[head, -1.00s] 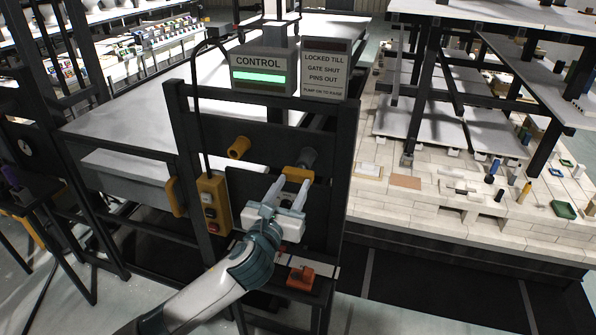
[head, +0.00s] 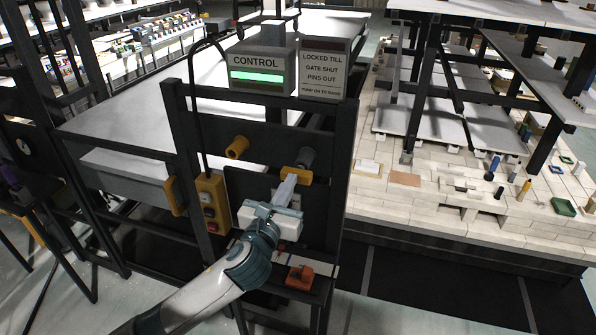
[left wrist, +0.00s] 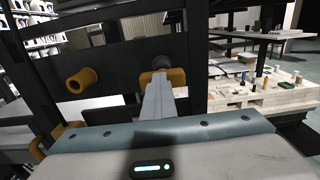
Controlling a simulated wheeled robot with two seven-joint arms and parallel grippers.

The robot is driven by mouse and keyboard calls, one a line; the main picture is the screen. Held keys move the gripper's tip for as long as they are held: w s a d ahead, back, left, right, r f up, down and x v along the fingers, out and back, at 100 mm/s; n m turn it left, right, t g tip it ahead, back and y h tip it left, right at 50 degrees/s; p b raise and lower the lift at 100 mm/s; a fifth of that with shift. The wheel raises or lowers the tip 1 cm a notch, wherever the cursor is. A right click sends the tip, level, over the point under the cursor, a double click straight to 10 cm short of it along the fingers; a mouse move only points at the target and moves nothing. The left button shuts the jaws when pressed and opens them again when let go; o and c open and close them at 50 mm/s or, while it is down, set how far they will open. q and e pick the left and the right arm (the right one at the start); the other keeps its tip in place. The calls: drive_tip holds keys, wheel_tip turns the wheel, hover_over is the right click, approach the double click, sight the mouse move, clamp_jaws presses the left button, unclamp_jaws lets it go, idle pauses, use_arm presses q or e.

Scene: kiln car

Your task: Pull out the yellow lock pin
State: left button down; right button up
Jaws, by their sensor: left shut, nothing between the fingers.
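I cannot tell for certain which one is the lock pin. My left gripper (head: 289,179) is shut and empty, its fingertips right at the yellow bracket-like piece and partly hiding it. The fingers also show together in the left wrist view (left wrist: 158,84). I cannot tell whether they touch it. My right gripper is not in view.
A dark grey cylinder (head: 306,157) sticks out just above the yellow bracket-like piece. A control box (head: 262,65) with a lit green bar and a sign (head: 322,67) stand on top. A yellow button box (head: 212,200) is at left, an orange pedal-like block (head: 300,277) below.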

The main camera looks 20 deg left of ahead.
use_arm(q)
drive_tip(key=shift+d+f, duration=0.15)
drive_tip(key=shift+f, duration=0.4)
drive_tip(key=c, duration=2.5)
unclamp_jaws()
drive_tip(key=o, duration=0.5)
drive_tip(key=shift+c, duration=0.2)
drive_tip(key=shift+r, duration=0.1)
drive_tip(key=s+p, duration=0.1)
drive_tip(key=s, duration=1.6)
drive_tip(key=shift+s+a, duration=0.2)
